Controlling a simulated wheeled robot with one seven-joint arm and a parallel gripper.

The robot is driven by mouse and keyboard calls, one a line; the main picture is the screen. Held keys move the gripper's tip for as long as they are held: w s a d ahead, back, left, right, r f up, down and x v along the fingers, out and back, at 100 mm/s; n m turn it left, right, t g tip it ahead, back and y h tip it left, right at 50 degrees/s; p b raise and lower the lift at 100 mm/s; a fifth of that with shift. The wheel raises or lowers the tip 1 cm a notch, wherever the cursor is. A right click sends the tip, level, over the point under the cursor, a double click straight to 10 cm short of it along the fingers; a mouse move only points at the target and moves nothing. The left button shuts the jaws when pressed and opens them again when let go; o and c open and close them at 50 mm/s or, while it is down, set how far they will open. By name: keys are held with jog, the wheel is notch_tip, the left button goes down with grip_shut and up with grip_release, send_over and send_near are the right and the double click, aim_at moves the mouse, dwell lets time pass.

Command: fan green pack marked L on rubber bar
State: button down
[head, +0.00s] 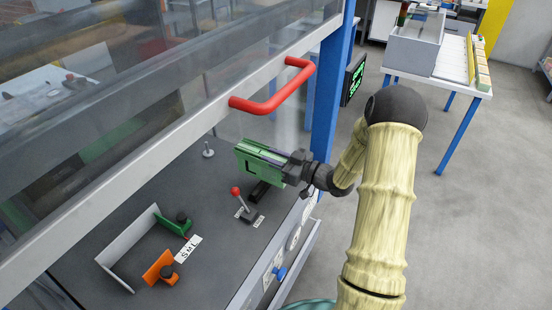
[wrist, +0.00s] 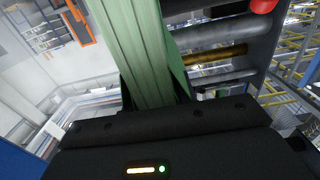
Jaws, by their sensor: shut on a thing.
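In the head view my gripper (head: 293,167) is shut on a green pack (head: 250,158) and holds it out over the dark deck. The wrist view also shows the green pack (wrist: 142,50) clamped in my gripper, reaching away from it. I cannot tell whether pack and bar touch.
A red-knobbed lever (head: 240,198) stands close by at the front left. An orange piece (head: 160,267) and a green piece (head: 175,222) stand near a white plate (head: 128,240) and an S M L label (head: 188,249). A red handle (head: 272,98) and blue post (head: 331,90) are close.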

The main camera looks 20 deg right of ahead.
aim_at(259, 152)
jog(key=shift+w+a, duration=0.35)
dwell(0.3)
jog(key=shift+w+a, duration=0.25)
jog(key=shift+w+a, duration=0.1)
jog(key=shift+a, duration=0.05)
dwell(0.4)
jog(key=shift+w+a, duration=0.5)
jog(key=shift+w, duration=0.1)
jog(key=shift+w+a, duration=0.35)
jog(key=shift+a, duration=0.05)
jog(key=shift+a, duration=0.1)
dwell(0.5)
jog(key=shift+r+p, duration=2.25)
jog(key=shift+r, duration=1.3)
